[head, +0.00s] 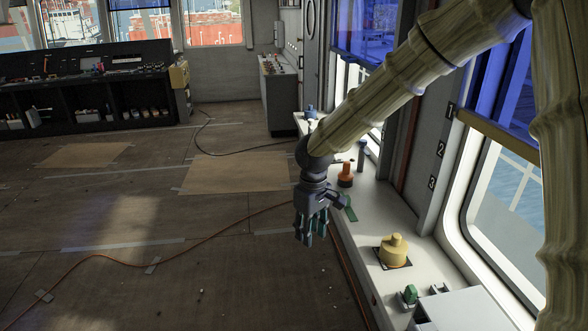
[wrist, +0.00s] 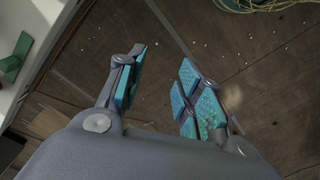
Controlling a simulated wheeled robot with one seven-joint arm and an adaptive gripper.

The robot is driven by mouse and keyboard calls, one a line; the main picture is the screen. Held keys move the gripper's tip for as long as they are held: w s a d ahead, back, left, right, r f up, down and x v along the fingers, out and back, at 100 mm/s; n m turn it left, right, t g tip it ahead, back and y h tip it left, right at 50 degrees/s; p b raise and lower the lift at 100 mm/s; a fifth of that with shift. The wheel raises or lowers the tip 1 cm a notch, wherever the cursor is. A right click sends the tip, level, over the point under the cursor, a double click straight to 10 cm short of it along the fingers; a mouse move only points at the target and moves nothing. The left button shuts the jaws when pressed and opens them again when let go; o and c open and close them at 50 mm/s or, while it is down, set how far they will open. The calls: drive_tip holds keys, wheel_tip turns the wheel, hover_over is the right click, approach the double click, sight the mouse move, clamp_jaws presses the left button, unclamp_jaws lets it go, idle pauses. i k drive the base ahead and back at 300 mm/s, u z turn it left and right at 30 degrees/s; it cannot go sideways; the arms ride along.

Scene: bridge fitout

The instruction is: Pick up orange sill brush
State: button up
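An orange object with a dark base, likely the orange sill brush (head: 346,174), stands on the white window sill (head: 369,218) in the head view. My gripper (head: 311,238) hangs over the floor beside the sill's left edge, nearer the camera than the orange object and lower in the picture. Its fingers point down. In the wrist view my gripper (wrist: 163,92) is open, with its teal pads apart and nothing between them. The orange object does not show in the wrist view.
A green item (head: 350,209) lies on the sill by my gripper; it also shows in the wrist view (wrist: 14,61). A dark cylinder (head: 362,154) stands behind the orange object. A yellow knobbed object (head: 394,249) is nearer. An orange cable (head: 200,243) crosses the floor.

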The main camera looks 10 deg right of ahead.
sight(345, 178)
drive_tip(key=u, duration=0.55)
drive_tip(key=i, duration=1.5)
drive_tip(key=z, duration=0.55)
drive_tip(key=i, duration=0.9)
drive_tip(key=z, duration=1.1)
drive_tip(key=i, duration=0.3)
drive_tip(key=z, duration=0.35)
